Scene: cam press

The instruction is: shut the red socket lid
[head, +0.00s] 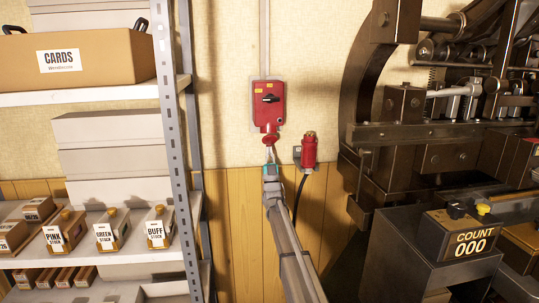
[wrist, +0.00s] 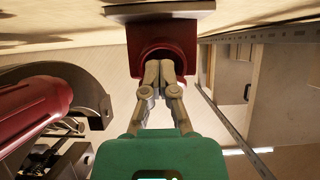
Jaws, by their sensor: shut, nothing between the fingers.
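In the wrist view the red socket (wrist: 150,28) has a round rim with a dark inside, partly hidden by my fingers. I cannot tell the lid's exact angle. My gripper (head: 269,157) is just below the socket. It also shows in the wrist view (wrist: 160,68), with fingers together and empty, their tips at or very near the rim; contact is unclear.
A red plug (head: 309,152) sits in a wall holder close to the right, its black cable hanging down. A metal shelf rack (head: 182,150) stands left, and a large dark press (head: 355,110) stands right. The wall between rack and box is bare.

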